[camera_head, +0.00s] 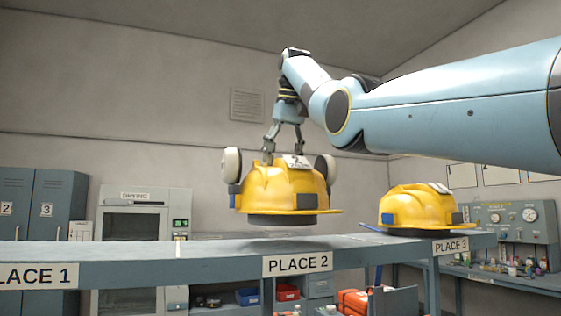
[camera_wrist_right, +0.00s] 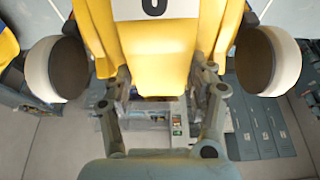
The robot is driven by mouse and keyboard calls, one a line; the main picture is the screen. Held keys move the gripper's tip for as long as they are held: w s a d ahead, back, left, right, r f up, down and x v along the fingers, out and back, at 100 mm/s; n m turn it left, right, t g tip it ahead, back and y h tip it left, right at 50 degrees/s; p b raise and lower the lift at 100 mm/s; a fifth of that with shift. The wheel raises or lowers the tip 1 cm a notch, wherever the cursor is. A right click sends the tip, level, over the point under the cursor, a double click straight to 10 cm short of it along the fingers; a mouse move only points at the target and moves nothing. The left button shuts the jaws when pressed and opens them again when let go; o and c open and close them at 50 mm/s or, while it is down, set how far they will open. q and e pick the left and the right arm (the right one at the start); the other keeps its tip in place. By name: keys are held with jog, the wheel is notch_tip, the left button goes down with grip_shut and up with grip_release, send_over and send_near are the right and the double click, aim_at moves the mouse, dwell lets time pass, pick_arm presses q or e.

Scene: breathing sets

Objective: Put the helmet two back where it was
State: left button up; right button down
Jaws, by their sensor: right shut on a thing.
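A yellow helmet with white ear cups (camera_head: 283,190) hangs just above the shelf, over the PLACE 2 label (camera_head: 297,264). My right gripper (camera_head: 283,160) comes down from above and is shut on the top of this helmet. In the right wrist view the same helmet (camera_wrist_right: 158,60) fills the upper middle, between the gripper's fingers (camera_wrist_right: 160,85), with a white tag on it. A second yellow helmet (camera_head: 415,207) rests on the shelf by the PLACE 3 label (camera_head: 451,246). My left gripper is not in view.
The long grey shelf (camera_head: 130,254) is bare on the left, above the PLACE 1 label (camera_head: 35,276). A blue strap lies by the second helmet. Grey lockers (camera_head: 40,210) and a drying cabinet (camera_head: 140,225) stand behind. A bench with gauges (camera_head: 515,225) stands at right.

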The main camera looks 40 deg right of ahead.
jog(key=shift+w+a+p, duration=0.15)
jog(key=shift+w+p, duration=0.2)
jog(key=shift+p, duration=0.2)
notch_tip(320, 180, down, 4)
jog(key=shift+a+r+p, duration=0.1)
jog(key=shift+p, duration=0.25)
jog(key=shift+f, duration=0.35)
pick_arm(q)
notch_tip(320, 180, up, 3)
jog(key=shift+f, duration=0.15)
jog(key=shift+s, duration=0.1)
pick_arm(e)
jog(key=shift+s, duration=0.1)
jog(key=shift+c, duration=2)
grip_release()
jog(key=shift+f, duration=0.2)
